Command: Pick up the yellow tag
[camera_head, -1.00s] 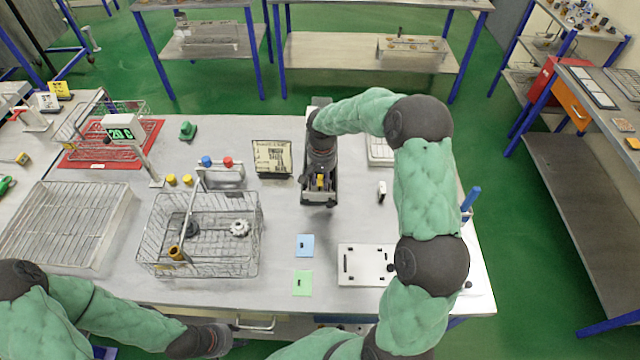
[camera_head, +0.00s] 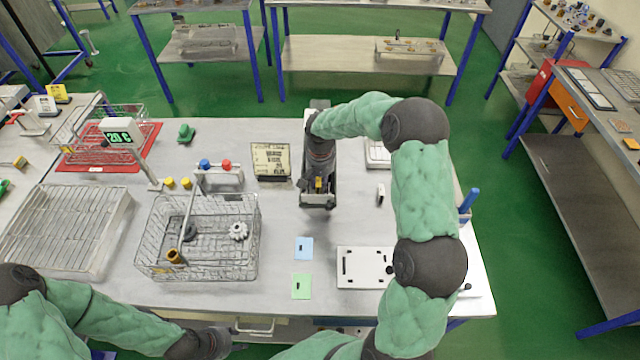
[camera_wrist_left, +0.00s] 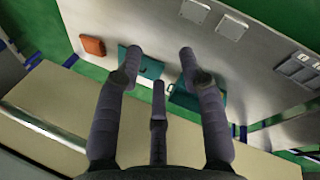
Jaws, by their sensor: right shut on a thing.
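The yellow tag (camera_head: 319,183) shows as a small yellow patch between the fingers of my right gripper (camera_head: 318,205), at the middle of the table (camera_head: 225,296). My right gripper points down and is shut on it. The fingers hide most of the tag, and I cannot tell whether it touches the table. My left gripper (camera_head: 218,343) is low at the table's front edge, far from the tag. In the left wrist view its fingers (camera_wrist_left: 158,55) are spread apart with nothing between them.
A blue card (camera_head: 303,254) and a green card (camera_head: 300,293) lie in front of my right gripper. A white plate (camera_head: 362,268) lies to their right. A wire basket (camera_head: 148,240) stands left, and a sign box (camera_head: 271,160) stands beside the right gripper.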

